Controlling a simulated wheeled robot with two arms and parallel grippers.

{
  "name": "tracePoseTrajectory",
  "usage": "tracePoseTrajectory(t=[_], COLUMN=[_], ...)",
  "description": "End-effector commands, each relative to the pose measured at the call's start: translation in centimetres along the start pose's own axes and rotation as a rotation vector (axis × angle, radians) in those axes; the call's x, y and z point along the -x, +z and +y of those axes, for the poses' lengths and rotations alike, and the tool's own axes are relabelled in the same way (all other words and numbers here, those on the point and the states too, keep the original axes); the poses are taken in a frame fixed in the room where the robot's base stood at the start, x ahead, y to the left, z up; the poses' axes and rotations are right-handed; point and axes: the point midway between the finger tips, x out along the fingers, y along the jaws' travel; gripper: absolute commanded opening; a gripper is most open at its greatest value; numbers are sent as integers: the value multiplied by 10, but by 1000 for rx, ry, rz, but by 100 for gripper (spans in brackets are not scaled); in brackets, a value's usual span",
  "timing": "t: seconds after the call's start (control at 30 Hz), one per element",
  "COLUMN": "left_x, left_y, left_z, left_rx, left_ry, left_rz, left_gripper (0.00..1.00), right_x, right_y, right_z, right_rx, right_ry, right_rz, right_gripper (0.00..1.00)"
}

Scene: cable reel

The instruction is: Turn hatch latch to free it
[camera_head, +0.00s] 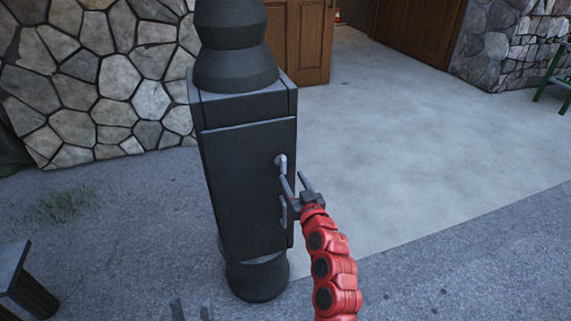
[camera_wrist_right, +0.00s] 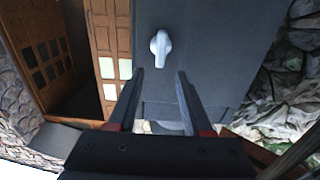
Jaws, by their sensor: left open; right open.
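The hatch (camera_head: 245,180) is a dark grey door on a dark post. It looks closed. The hatch latch (camera_head: 281,161) is a small light-grey knob near the hatch's upper right edge. It also shows in the right wrist view (camera_wrist_right: 160,46), pointing roughly along the picture's vertical. My right gripper (camera_head: 294,178) is open and empty, just below and in front of the latch. In the right wrist view the latch lies ahead, between and beyond the fingertips, apart from them. My left gripper (camera_head: 191,307) is open at the bottom edge, only its tips showing, away from the hatch.
A stone wall (camera_head: 110,85) and wooden doors (camera_head: 300,40) stand behind. A dark bench-like object (camera_head: 15,275) is at the lower left.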

Motion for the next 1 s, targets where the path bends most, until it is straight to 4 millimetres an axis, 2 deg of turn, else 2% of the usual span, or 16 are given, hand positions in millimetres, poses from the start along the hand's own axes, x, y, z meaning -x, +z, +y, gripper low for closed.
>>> tracePoseTrajectory(t=[0.2, 0.4, 0.6, 0.9, 0.93, 1.0], left_x=[-4, -6, -7, -7, -7, -7], left_y=[-1, -1, -1, -1, -1, -1], left_z=[0, 0, 0, 0, 0, 0], left_rx=[0, 0, 0, 0, 0, 0], left_ry=[0, 0, 0, 0, 0, 0], left_rz=[0, 0, 0, 0, 0, 0], left_gripper=[50, 50, 50, 50, 50, 50], right_x=[-36, -60, -70, -72, -72, -72], right_y=[0, -1, 0, 0, 0, 0], right_z=[-1, 0, 0, 0, 0, 0], right_rx=[-2, 0, 0, -1, -1, -1], right_ry=[-3, -1, 0, 1, 1, 0], right_rz=[-3, 0, -1, 1, 0, 0], right_gripper=[50, 50, 50, 50, 48, 36])
